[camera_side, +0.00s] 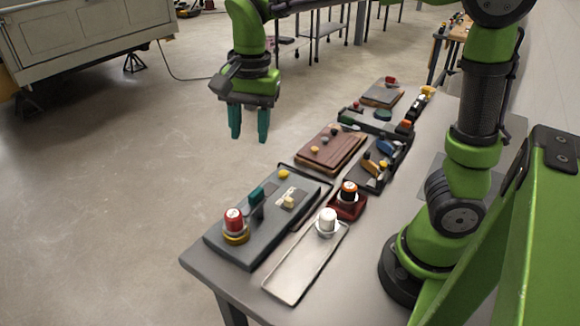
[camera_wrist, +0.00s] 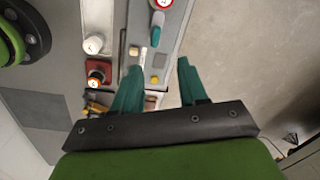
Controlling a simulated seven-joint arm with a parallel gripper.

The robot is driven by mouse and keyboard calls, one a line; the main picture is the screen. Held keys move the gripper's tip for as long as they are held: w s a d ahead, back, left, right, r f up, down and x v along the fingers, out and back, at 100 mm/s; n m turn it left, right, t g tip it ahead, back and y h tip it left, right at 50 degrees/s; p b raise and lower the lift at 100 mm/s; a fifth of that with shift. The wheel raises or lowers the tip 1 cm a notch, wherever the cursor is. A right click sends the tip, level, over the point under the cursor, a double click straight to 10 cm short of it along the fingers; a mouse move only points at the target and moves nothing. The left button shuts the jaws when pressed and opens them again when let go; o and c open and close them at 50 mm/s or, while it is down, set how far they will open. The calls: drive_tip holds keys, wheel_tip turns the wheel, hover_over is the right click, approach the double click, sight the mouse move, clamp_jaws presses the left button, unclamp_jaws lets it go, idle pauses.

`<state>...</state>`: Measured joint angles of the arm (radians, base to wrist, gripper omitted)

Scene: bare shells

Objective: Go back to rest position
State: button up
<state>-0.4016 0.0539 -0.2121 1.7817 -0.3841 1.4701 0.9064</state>
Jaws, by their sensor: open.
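My gripper (camera_side: 249,124) has two teal fingers that point down, spread apart with nothing between them. In the side view it hangs in the air above and beyond the left edge of the table (camera_side: 222,284), clear of every object. In the wrist view my gripper (camera_wrist: 155,78) is open over the edge of a grey panel, with bare floor to the right.
A dark grey panel (camera_side: 226,249) holds a red-topped button (camera_side: 234,220), a teal lever and a yellow button. Nearby are a silver tray (camera_side: 295,272) with a white knob (camera_side: 327,219), a dark red block (camera_side: 347,207) and a wooden board (camera_side: 325,152).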

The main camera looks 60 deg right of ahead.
drive_tip(key=s+d+n+t+y, duration=0.1)
drive_tip(key=s+d+n+t, duration=0.3)
drive_tip(key=s+n, duration=0.5)
drive_tip(key=s+t, duration=0.2)
drive_tip(key=s, duration=0.1)
drive_tip(key=shift+d+r+t+y, duration=0.2)
drive_tip(key=shift+t+y, duration=0.1)
